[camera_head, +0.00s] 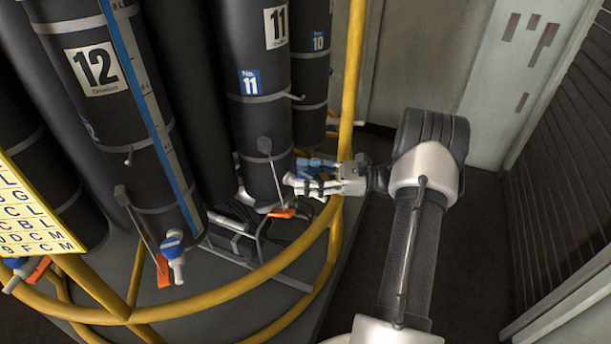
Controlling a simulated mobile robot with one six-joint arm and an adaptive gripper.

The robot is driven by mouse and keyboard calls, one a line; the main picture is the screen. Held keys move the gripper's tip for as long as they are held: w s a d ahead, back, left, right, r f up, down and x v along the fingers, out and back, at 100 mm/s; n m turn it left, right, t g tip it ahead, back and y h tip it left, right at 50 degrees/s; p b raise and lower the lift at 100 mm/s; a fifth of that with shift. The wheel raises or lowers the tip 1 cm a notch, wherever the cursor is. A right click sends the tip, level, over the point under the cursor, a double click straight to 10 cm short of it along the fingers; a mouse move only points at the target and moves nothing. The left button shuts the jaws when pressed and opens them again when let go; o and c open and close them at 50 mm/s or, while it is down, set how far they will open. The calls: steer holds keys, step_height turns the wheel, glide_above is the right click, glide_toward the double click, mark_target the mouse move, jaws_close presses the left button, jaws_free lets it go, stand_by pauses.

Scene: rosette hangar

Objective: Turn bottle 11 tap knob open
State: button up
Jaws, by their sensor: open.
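Bottle 11 (262,115) is a tall black cylinder, marked with a white "11" plate and a blue "No. 11" label, in the upper middle of the head view. A thin rod runs down its front to an orange lever (282,213) near its foot. My gripper (291,184) reaches in from the right, over the yellow rail, with its fingers open beside the lower part of bottle 11, just above the orange lever. Blue parts show behind and between the fingers; I cannot tell whether they belong to the tap knob. The knob of bottle 11 is not clearly visible.
Yellow tube railing (225,297) curves around the bottles, with an upright post (350,80) close to my gripper. Bottle 12 (105,110) stands left, with a blue-knobbed tap (173,245) at its foot. Bottle 10 (310,75) stands behind. Dark floor is free at right.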

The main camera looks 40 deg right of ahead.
steer(key=v, duration=1.1)
steer(key=shift+s+d, duration=0.25)
steer(key=shift+d, duration=0.05)
steer(key=a+r+n+g+h, duration=0.1)
steer(key=a+r+n+g, duration=0.25)
steer(key=a, duration=0.45)
steer(key=s+a+r+n+g+h, duration=0.1)
steer(key=a+r+n+g+h, duration=0.2)
steer(key=a, duration=0.5)
steer(key=a+r+n+g, duration=0.4)
steer(key=a+n, duration=0.1)
steer(key=a, duration=0.2)
steer(key=s+a+r+n+t+h, duration=0.1)
steer(key=s+a+n+h, duration=0.4)
steer(key=s+n, duration=0.2)
steer(key=s+a+r+n+t+h, duration=0.1)
steer(key=s+a+n+t+h, duration=0.1)
steer(key=s+a+n+h, duration=0.2)
steer(key=s+n, duration=0.3)
steer(key=s, duration=0.2)
steer(key=shift+s+a+h, duration=0.2)
steer(key=shift+a+h, duration=0.2)
steer(key=shift+r+n+t, duration=0.1)
steer(key=shift+n+t, duration=0.15)
